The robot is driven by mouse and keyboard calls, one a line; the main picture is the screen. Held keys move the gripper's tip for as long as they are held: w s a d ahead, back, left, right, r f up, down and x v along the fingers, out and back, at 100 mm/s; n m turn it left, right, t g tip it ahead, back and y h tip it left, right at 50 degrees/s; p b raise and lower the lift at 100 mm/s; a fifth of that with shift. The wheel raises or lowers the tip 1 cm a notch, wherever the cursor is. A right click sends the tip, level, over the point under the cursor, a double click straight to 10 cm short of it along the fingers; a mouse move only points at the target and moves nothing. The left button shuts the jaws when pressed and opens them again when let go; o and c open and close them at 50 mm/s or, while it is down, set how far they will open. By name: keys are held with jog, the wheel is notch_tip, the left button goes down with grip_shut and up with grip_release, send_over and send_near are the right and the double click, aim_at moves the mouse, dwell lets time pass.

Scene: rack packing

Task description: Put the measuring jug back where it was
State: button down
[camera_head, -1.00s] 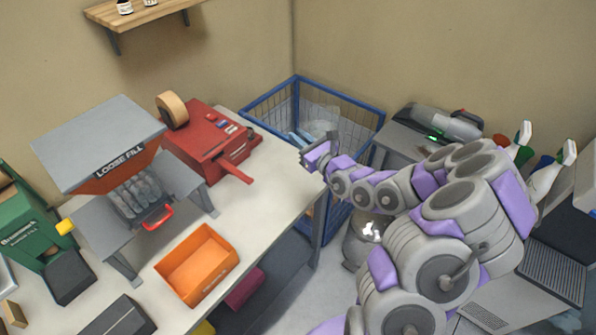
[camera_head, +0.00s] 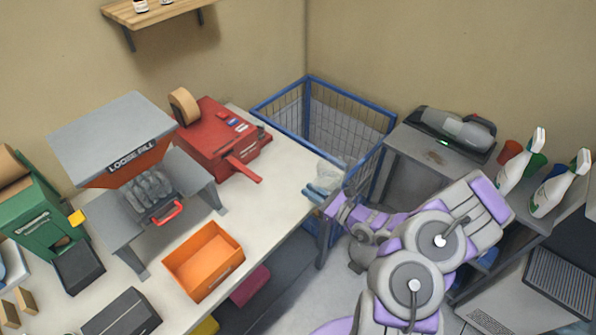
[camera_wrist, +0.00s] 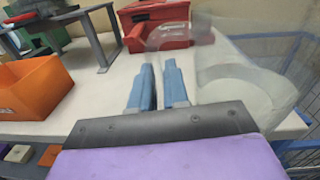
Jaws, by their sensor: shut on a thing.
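The measuring jug (camera_head: 328,177) is clear and see-through. In the head view it is by the right end of the white bench, in front of the blue wire cage. My gripper (camera_head: 314,194) is beside it, shut on it. In the wrist view the jug (camera_wrist: 252,92) looks large and faint to the right of the blue fingers of my gripper (camera_wrist: 160,72), overlapping the bench edge. The exact grip point is hard to make out through the clear wall. I cannot tell whether the jug touches the bench.
The white bench (camera_head: 284,190) has free room near its right end. A red sealer (camera_head: 215,140), a loose fill dispenser (camera_head: 115,140) and an orange bin (camera_head: 203,262) stand on it. The blue wire cage (camera_head: 350,108) is behind. A grey shelf (camera_head: 423,149) with spray bottles (camera_head: 521,165) stands right.

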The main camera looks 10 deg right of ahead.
jog(key=w+a, duration=0.1)
jog(key=w, duration=0.3)
jog(key=w+a+b, duration=0.1)
jog(key=w, duration=0.3)
jog(key=w+a+f, duration=0.1)
jog(key=w, duration=0.3)
jog(key=shift+a+f+b, duration=0.1)
jog(key=shift+a+b, duration=0.3)
jog(key=shift+w+a, duration=0.2)
jog(key=shift+w, duration=0.8)
notch_tip(320, 180, down, 4)
jog(key=shift+r+b, duration=0.15)
jog(key=shift+b, duration=0.35)
jog(key=shift+r, duration=0.1)
jog(key=c, duration=1.1)
grip_release()
